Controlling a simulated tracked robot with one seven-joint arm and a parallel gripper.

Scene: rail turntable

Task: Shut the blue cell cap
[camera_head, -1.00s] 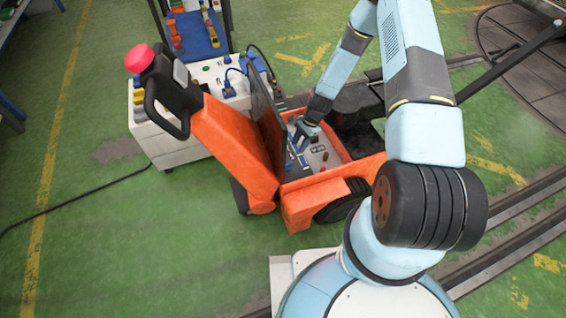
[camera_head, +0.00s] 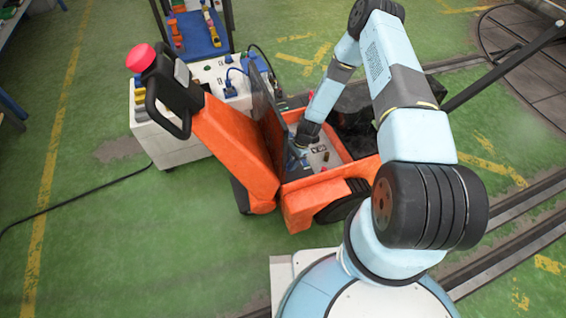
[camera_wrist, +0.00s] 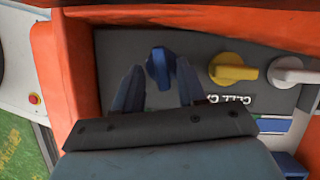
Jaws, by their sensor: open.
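The blue cell cap (camera_wrist: 158,68) shows in the wrist view as a blue knob with a handle, on the grey panel inside the orange machine. My gripper (camera_wrist: 158,88) is open, with one finger on each side of the blue cap. I cannot tell whether the fingers touch it. In the head view my gripper (camera_head: 298,150) reaches down into the machine's open compartment. The blue cap is hidden there behind the gripper and too small to make out.
A yellow knob (camera_wrist: 232,72) and a white knob (camera_wrist: 291,74) sit right of the blue one. The orange machine (camera_head: 235,150) has a raised dark lid (camera_head: 268,112) beside my gripper. A white cabinet (camera_head: 160,150) with a charger stands behind it.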

